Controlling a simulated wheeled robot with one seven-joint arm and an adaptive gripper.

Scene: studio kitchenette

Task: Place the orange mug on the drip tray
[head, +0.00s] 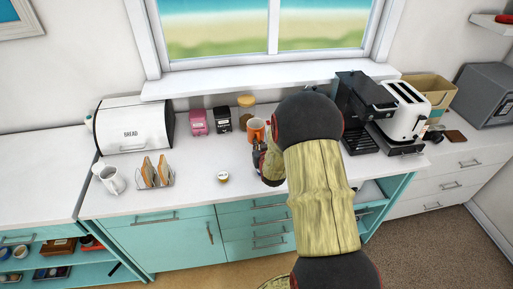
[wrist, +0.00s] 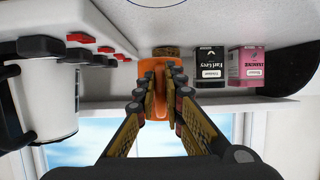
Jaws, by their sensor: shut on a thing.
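The orange mug (head: 257,131) is near the back of the counter, in front of the window; it also shows in the wrist view (wrist: 159,66). My gripper (head: 260,151) is shut on the mug, with a finger on either side of it in the wrist view (wrist: 159,98). I cannot tell whether the mug touches the counter. The black coffee machine (head: 364,98) stands to the right, past my arm. Its slatted drip tray (head: 360,141) shows low at its front and looks empty. My arm hides part of the counter between mug and machine.
A pink box (head: 197,122), a black box (head: 222,119) and a jar (head: 246,103) stand left of the mug. A white toaster (head: 405,108) is right of the machine. A small round tub (head: 223,177), toast rack (head: 157,174) and white jug (head: 112,180) stand farther left.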

